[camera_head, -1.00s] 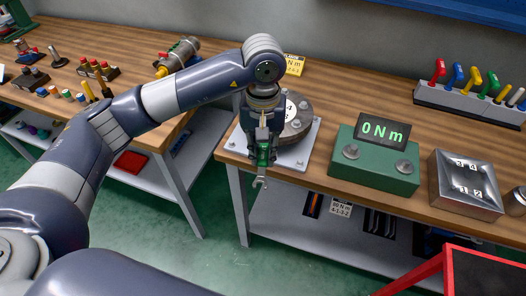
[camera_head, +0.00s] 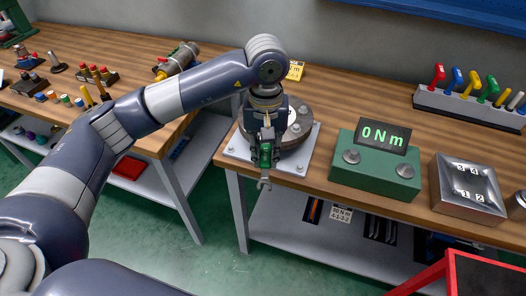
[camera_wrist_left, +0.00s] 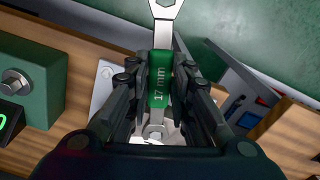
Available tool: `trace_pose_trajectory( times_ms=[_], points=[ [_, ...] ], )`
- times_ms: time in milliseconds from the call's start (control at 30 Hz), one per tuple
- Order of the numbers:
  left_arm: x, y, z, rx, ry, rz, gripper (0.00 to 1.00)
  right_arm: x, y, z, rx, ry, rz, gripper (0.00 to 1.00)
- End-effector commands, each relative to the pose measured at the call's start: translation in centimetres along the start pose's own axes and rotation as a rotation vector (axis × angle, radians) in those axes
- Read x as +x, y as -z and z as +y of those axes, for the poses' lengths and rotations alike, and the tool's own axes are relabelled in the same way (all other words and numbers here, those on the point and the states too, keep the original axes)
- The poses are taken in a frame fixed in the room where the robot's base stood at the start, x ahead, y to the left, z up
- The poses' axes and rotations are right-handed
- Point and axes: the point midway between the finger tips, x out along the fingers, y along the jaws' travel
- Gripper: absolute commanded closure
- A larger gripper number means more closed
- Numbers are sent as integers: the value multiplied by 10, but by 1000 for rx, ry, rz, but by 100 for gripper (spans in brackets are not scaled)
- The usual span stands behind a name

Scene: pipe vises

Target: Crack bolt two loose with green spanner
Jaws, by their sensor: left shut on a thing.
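My left gripper (camera_head: 265,150) is shut on the green spanner (camera_wrist_left: 160,80), marked "17 mm". The spanner's open jaw end (camera_head: 264,184) points toward the front, past the table edge. Its other end (camera_wrist_left: 154,133) lies between my fingers in the left wrist view, toward the white plate. Whether that end sits on a bolt cannot be told. A round grey flange (camera_head: 301,121) with bolts stands on the white plate (camera_head: 291,166), partly hidden behind my gripper. Which bolt is number two is not readable. My right gripper is out of view.
A green box (camera_head: 373,178) with bolt heads stands right of the plate, with a display (camera_head: 386,136) reading "0 Nm". Farther right are a steel box (camera_head: 468,206) with numbered spots and a rack (camera_head: 460,102) of coloured-handled tools. A red frame (camera_head: 450,262) is at the lower right.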

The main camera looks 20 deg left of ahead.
Motion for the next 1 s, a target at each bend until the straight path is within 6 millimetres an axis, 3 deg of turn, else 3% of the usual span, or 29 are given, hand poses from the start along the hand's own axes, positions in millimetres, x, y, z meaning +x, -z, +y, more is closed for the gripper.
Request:
trace_pose_trajectory(
  times_ms=[1000],
  points=[
    [0,2,15,-160,0,0,100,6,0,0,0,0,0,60]
  ],
)
